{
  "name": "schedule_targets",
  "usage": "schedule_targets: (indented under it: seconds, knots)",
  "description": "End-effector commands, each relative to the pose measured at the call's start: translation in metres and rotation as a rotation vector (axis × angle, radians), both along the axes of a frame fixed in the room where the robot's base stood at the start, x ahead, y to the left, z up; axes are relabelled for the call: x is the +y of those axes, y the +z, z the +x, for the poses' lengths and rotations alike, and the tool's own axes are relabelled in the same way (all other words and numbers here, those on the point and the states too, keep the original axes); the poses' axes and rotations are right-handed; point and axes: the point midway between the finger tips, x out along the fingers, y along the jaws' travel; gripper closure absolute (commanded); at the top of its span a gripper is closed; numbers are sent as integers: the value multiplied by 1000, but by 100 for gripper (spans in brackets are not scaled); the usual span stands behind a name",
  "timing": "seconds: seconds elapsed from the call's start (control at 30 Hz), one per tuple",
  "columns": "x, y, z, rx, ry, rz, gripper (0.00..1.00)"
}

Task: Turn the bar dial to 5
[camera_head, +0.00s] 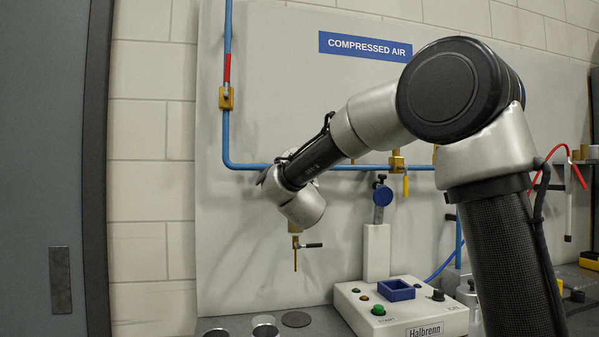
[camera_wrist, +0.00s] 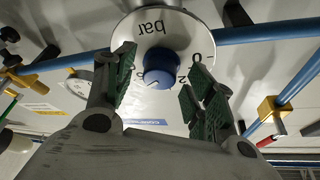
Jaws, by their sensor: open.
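The bar dial (camera_wrist: 148,25) fills the upper middle of the wrist view, a pale round face with "bar" printed upside down and the numbers 0 and 2 showing on its right side. Its blue knob (camera_wrist: 163,66) sits at its middle. My gripper (camera_wrist: 164,80) is open, with dark green pads left and right of the knob; whether either pad touches it I cannot tell. The rest of the scale is hidden or too small to read. In the head view the dial and my fingers are hidden behind my wrist.
A blue pipe (camera_head: 228,105) runs down the wall panel and then right. A brass tap (camera_head: 296,240) hangs below my wrist. A white machine (camera_head: 400,312) with a blue square holder (camera_head: 396,290) stands on the bench to the lower right.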

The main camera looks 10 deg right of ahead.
Motion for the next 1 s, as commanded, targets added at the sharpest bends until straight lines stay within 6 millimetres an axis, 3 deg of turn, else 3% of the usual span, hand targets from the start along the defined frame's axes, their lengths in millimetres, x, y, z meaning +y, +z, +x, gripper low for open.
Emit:
schedule_targets:
  seconds: [0.17,0.6,0.8,1.0]
  knots:
    - [3,-4,-15,-1,1,1,45]
    - [21,-35,-97,0,2,0,45]
    - [23,-40,-110,0,0,0,45]
    - [23,-40,-111,0,-1,0,45]
